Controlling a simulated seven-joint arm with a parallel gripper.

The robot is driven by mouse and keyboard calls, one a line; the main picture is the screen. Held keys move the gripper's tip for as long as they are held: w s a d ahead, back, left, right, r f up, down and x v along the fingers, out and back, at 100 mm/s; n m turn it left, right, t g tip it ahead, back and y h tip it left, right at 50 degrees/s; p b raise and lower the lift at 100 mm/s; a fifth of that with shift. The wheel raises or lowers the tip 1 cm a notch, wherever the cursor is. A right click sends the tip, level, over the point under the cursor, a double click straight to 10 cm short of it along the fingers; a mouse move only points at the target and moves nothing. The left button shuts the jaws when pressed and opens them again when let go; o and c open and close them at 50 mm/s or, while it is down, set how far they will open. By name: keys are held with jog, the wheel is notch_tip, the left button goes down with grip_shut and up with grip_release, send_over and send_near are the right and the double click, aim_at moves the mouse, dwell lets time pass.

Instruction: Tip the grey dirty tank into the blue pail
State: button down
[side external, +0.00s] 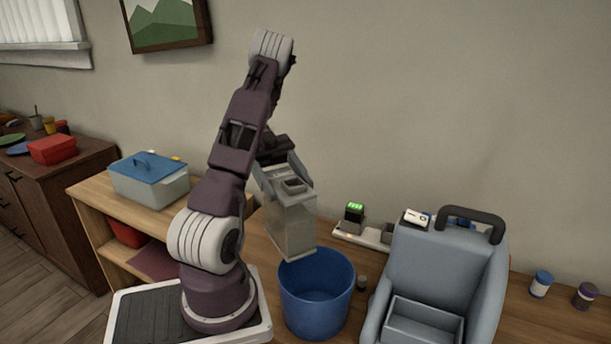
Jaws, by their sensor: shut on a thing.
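The grey dirty tank (292,229) is a boxy, see-through grey container with a darker top. It hangs above and slightly behind the blue pail (317,295), tilted a little. My gripper (285,172) is shut on the tank at its top; the fingers are partly hidden by the arm and the tank. The pail stands upright on the wooden counter, its mouth open. I cannot tell whether the tank's lower end touches the pail's rim. The pail's bottom inside is hidden.
A grey-blue machine with a black handle (440,265) stands close right of the pail. Behind it is a white strip with a green-lit block (354,213). Two small jars (541,284) stand far right. A blue-lidded bin (150,180) sits on the left shelf.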

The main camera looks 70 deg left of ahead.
jog(key=f+n+g+y, duration=0.2)
jog(key=f+y, duration=0.1)
jog(key=f+n+g+y, duration=0.1)
jog(key=f+g+y, duration=0.2)
jog(key=f+y, duration=0.1)
jog(key=shift+s+a+n, duration=0.15)
jog(key=shift+a+n, duration=0.05)
jog(key=shift+n, duration=0.2)
jog(key=shift+y, duration=0.3)
jog(key=shift+f+g+y, duration=0.1)
jog(key=shift+g+y, duration=0.2)
dwell(0.4)
jog(key=shift+d+f+g, duration=0.1)
jog(key=shift+f+g, duration=0.1)
jog(key=shift+g, duration=0.1)
